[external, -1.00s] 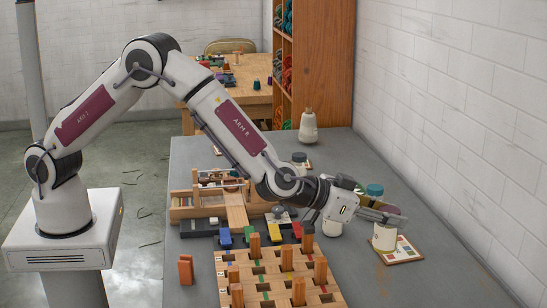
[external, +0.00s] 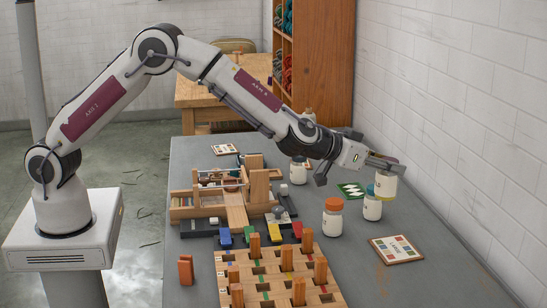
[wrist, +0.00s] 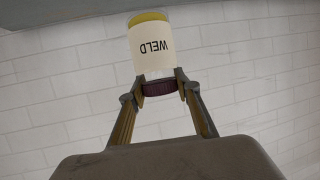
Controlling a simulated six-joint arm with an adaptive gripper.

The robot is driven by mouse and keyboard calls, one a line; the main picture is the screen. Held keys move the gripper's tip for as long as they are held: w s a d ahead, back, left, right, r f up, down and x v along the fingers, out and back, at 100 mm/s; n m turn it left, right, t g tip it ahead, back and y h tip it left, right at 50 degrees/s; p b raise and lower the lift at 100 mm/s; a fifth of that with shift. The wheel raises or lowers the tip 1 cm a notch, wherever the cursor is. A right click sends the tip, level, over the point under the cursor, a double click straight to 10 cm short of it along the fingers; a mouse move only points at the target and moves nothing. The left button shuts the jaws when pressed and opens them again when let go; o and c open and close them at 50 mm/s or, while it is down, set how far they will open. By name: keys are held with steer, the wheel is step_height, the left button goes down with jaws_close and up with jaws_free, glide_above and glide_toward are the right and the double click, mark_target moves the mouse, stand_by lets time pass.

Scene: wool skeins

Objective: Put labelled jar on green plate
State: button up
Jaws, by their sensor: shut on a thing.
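The labelled jar (external: 386,186) hangs from my gripper (external: 383,163), above the table at the right. It has a cream label reading WELD, a yellow band at its base and a purple lid. In the wrist view my gripper (wrist: 161,90) is shut on the lid, and the jar (wrist: 152,47) reaches beyond the fingertips. A flat green piece with white marks (external: 352,190), the only green plate-like thing I make out, lies on the table left of the held jar.
A white jar (external: 372,209) stands just below and left of the held jar. An orange-lidded jar (external: 333,218) stands nearer the front. A card with coloured squares (external: 397,250) lies bare at right. A wooden pegboard (external: 270,272) fills the front; a brick wall (external: 450,120) borders the right.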

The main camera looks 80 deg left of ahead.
steer(key=w+a+n+g+y, duration=0.2)
steer(key=a+n+y, duration=0.2)
steer(key=a, duration=2.8)
steer(key=shift+s+a+f, duration=0.1)
steer(key=shift+s+f, duration=0.05)
steer(key=shift+f, duration=1.05)
steer(key=shift+s+a+f, duration=0.1)
steer(key=shift+f, duration=1.1)
steer(key=shift+d, duration=0.1)
step_height(320, 180, down, 6)
steer(key=shift+f, duration=0.15)
steer(key=shift+f, duration=1.85)
steer(key=shift+f, duration=0.15)
